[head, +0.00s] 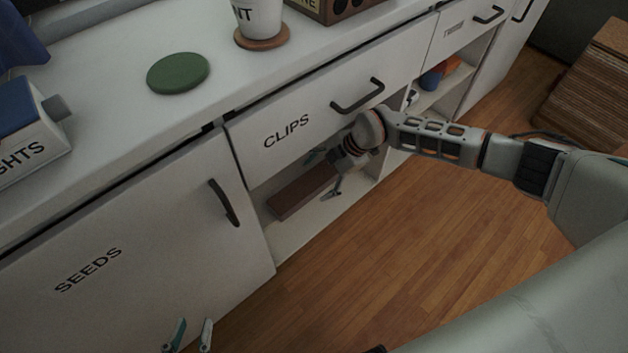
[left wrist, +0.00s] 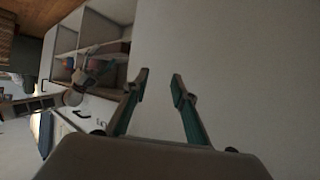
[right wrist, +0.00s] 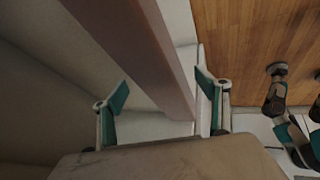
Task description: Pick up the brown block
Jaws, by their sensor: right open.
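The brown block (head: 300,191) is a long flat bar lying on the floor of the open compartment below the CLIPS drawer. In the right wrist view the block (right wrist: 140,45) runs lengthwise from the top edge down to between the fingers. My right gripper (head: 326,172) is inside the compartment opening at the block's right end. Its fingers (right wrist: 162,95) are open, one on each side of the block; I cannot tell whether they touch it. My left gripper (head: 190,336) is open and empty, low in front of the SEEDS door; its fingers also show in the left wrist view (left wrist: 159,84).
The CLIPS drawer (head: 305,118) overhangs the compartment, with its handle (head: 358,95) close to my right wrist. The SEEDS door (head: 130,240) is shut at left. A green disc (head: 178,73) and a white cup (head: 259,18) on a coaster stand on the counter.

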